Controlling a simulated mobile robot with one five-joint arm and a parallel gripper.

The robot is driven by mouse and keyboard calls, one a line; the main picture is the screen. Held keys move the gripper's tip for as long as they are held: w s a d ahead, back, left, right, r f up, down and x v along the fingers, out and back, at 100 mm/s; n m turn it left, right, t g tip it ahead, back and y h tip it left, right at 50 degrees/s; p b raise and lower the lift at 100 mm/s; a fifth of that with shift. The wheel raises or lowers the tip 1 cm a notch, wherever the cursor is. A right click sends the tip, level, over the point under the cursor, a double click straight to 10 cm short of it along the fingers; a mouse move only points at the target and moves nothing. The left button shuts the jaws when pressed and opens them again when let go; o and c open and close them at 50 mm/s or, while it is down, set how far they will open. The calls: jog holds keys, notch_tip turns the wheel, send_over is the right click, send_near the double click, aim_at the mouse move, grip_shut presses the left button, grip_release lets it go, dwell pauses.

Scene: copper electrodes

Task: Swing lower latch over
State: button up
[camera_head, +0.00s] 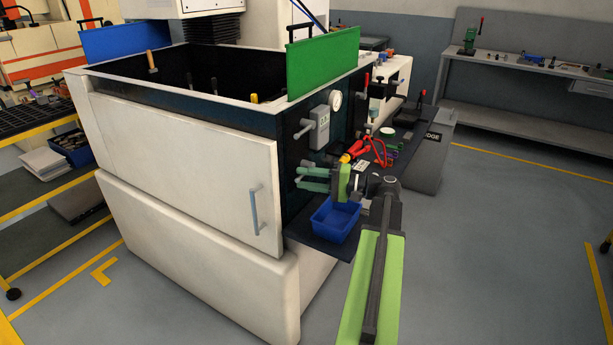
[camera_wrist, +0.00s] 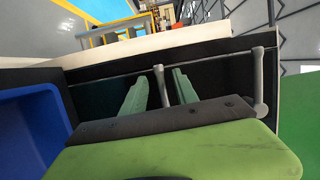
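The lower latch (camera_wrist: 160,85) is a grey lever on the dark side panel of the white machine, seen in the wrist view. It stands between the two green fingers of my gripper (camera_wrist: 158,93). The fingers are apart, with dark gaps on both sides of the lever; its far end is partly hidden behind my gripper body. In the head view my gripper (camera_head: 311,179) reaches left to the panel and hides most of the lower latch. The upper latch (camera_head: 303,129) is a grey lever above it; it also shows at the right in the wrist view (camera_wrist: 261,85).
A blue bin (camera_head: 335,219) sits on a dark shelf just below my gripper. A grey box and a round gauge (camera_head: 335,101) are on the panel above. Red-handled tools (camera_head: 378,149) lie behind. The white door's handle (camera_head: 254,211) is to the left.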

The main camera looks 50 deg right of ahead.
jog(key=s, duration=0.3)
jog(key=s+d, duration=0.1)
jog(key=s, duration=0.1)
jog(key=shift+s+d, duration=0.2)
jog(key=shift+s, duration=0.2)
